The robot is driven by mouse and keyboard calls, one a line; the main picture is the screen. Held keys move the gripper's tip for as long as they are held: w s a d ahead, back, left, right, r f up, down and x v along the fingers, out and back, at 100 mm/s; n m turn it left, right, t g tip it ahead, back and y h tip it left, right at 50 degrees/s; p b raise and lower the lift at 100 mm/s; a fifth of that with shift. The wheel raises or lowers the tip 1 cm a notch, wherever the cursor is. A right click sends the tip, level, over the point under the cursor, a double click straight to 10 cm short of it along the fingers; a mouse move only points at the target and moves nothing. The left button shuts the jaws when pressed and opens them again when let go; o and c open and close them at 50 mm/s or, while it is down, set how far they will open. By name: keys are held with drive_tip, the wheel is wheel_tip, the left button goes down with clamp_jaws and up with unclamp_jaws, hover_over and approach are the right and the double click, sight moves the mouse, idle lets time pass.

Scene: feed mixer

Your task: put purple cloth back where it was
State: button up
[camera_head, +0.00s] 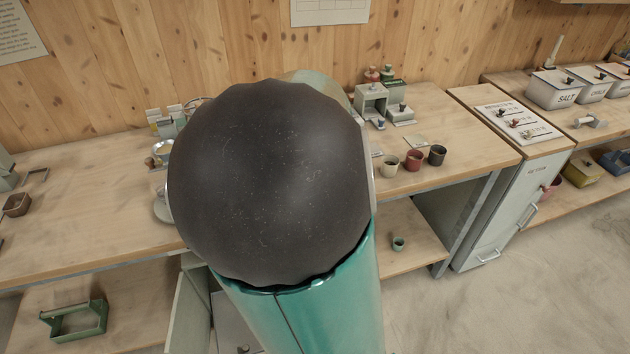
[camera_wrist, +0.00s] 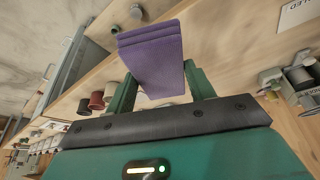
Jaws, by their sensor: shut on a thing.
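The purple cloth (camera_wrist: 152,55) is folded in layers and shows in the wrist view, between the two green fingers of my gripper (camera_wrist: 160,88). My gripper is shut on it and holds it out in front of the palm. A bench top lies behind it in that view; the gap between cloth and bench cannot be judged. In the head view my own arm covers the middle of the bench, and the cloth and gripper are hidden behind it.
The wooden bench (camera_head: 90,200) carries a cream cup (camera_head: 389,166), a red cup (camera_head: 414,160) and a dark cup (camera_head: 437,155). A small green cup (camera_head: 398,243) stands on the lower shelf. A green open carrier (camera_head: 75,320) is at lower left. Salt bins (camera_head: 556,90) stand far right.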

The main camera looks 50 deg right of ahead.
drive_tip(key=shift+w+d+f, duration=0.25)
drive_tip(key=shift+w, duration=0.15)
drive_tip(key=shift+w+d+r, duration=0.1)
drive_tip(key=shift+w+d, duration=0.2)
drive_tip(key=shift+w, duration=0.2)
drive_tip(key=shift+w+d+f, duration=0.2)
drive_tip(key=shift+w+f, duration=0.05)
drive_tip(key=shift+w, duration=0.35)
drive_tip(key=w+f, duration=0.1)
drive_tip(key=f, duration=0.1)
drive_tip(key=w+d+f, duration=0.1)
drive_tip(key=w+f, duration=0.1)
drive_tip(key=w+d+f, duration=0.1)
drive_tip(key=shift+w+d+f, duration=0.15)
drive_tip(key=shift+w+f, duration=0.15)
drive_tip(key=shift+f, duration=0.1)
drive_tip(key=shift+w+d+f, duration=0.1)
drive_tip(key=shift+f, duration=0.15)
drive_tip(key=shift+w+f, duration=0.2)
drive_tip(key=shift+f, duration=1.45)
drive_tip(key=o, duration=1)
drive_tip(key=shift+f, duration=0.15)
